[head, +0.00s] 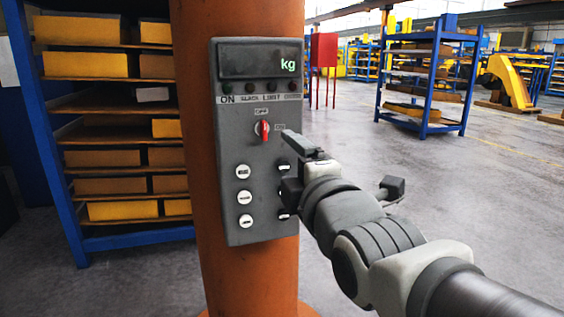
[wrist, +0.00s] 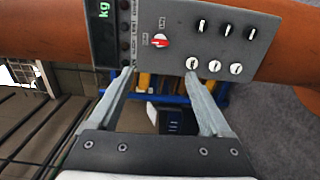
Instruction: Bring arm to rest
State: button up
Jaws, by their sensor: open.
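My gripper (wrist: 160,72) is open and empty, with its two fingers spread apart in the wrist view. In the head view my gripper (head: 287,160) is in front of the right side of a grey control panel (head: 233,130) on an orange column (head: 262,272). The panel has a display reading "kg" (head: 259,65), a red rotary switch (head: 264,131) and several white buttons (head: 243,172). My gripper partly hides the right column of buttons. In the wrist view the fingertips overlap the panel's lower edge; I cannot tell whether they touch it.
A blue shelf rack (head: 50,150) with yellow boxes stands behind the column at left. A red cabinet (head: 324,50) and another blue rack (head: 431,75) stand farther back at right. The grey floor (head: 475,190) to the right is open.

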jog(key=s+d+f+m+g+h, duration=0.3)
jog(key=s+d+f+m+g, duration=0.3)
jog(key=s+f+m, duration=0.4)
jog(key=s+d+f+m+g+h, duration=0.2)
jog(key=s+d+f+m+g, duration=0.4)
jog(key=f+m, duration=0.4)
notch_tip(320, 180, up, 16)
jog(key=m+p, duration=0.1)
jog(key=p, duration=1.3)
jog(key=shift+w+p, duration=0.15)
jog(key=shift+p, duration=0.25)
